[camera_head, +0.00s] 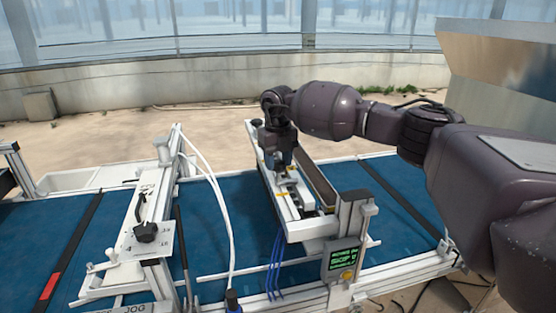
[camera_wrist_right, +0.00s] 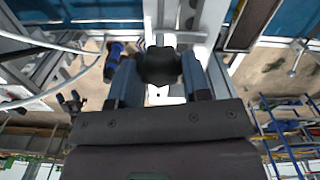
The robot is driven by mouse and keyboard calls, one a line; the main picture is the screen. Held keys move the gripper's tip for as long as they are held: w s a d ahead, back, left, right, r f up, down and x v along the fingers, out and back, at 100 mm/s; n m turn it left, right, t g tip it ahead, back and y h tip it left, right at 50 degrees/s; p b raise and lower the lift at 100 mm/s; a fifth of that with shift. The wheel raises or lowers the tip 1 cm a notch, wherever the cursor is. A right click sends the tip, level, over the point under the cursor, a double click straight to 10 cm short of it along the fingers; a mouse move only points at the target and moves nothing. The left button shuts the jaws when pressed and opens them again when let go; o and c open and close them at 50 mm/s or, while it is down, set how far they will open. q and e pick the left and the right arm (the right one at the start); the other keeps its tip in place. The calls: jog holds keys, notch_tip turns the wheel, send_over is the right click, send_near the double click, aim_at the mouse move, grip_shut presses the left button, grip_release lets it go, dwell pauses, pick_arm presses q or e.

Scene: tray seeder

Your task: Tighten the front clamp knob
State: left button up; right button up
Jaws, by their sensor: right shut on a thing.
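My right gripper (camera_head: 283,158) points down over the white crossbar assembly (camera_head: 296,226) that spans the blue belt. In the right wrist view a black lobed knob (camera_wrist_right: 160,66) sits between its two dark fingers, and the gripper (camera_wrist_right: 160,82) is shut on it. In the head view the gripper hides this knob. Another black knob (camera_head: 146,232) stands free on a white plate on the left crossbar. My left gripper is in neither view.
The blue belt (camera_head: 215,225) runs left to right under the crossbars. A small control box (camera_head: 343,262) with a green-text screen stands at the front right. White tubes (camera_head: 222,200) and blue hoses (camera_head: 275,265) run near the crossbars.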

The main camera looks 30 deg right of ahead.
jog(key=o, duration=0.9)
notch_tip(320, 180, up, 11)
jog(key=shift+f+b, duration=0.1)
jog(key=shift+b, duration=0.5)
